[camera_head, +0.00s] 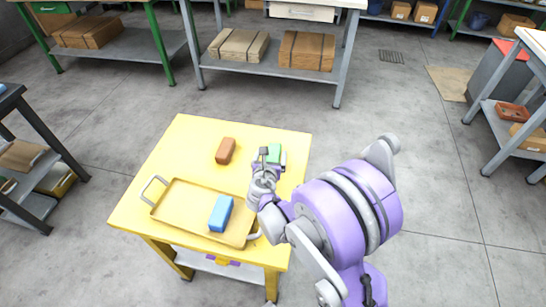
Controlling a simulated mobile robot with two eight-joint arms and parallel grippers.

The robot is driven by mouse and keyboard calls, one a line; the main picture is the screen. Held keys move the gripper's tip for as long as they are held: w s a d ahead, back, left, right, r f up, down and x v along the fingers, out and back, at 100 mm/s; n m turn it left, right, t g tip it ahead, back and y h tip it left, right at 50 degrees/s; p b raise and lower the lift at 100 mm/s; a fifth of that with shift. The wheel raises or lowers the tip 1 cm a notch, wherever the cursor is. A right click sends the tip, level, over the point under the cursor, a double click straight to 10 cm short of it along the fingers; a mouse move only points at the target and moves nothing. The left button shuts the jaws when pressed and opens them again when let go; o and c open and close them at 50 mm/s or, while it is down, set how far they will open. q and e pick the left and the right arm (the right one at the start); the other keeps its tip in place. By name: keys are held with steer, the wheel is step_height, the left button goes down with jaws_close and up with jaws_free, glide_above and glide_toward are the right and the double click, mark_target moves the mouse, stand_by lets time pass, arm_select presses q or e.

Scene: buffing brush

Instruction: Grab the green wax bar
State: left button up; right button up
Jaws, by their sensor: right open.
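The green wax bar (274,153) lies on the yellow table (190,142) near its right side, partly hidden by my right gripper. My right gripper (269,156) is open, with its fingers at the green bar in the picture. I cannot tell whether the fingers touch the bar or stand on both sides of it. My left gripper is not in view.
A brown bar (226,151) lies on the table left of the green bar. A yellow tray (178,207) with handles sits at the table's front, with a blue bar (220,213) in it. Shelves and workbenches (272,67) with boxes stand around; the floor between is clear.

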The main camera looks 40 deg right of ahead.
mark_target(274, 149)
steer(key=x, duration=0.4)
steer(key=shift+d+f, duration=0.2)
steer(key=shift+d, duration=0.2)
jaws_close()
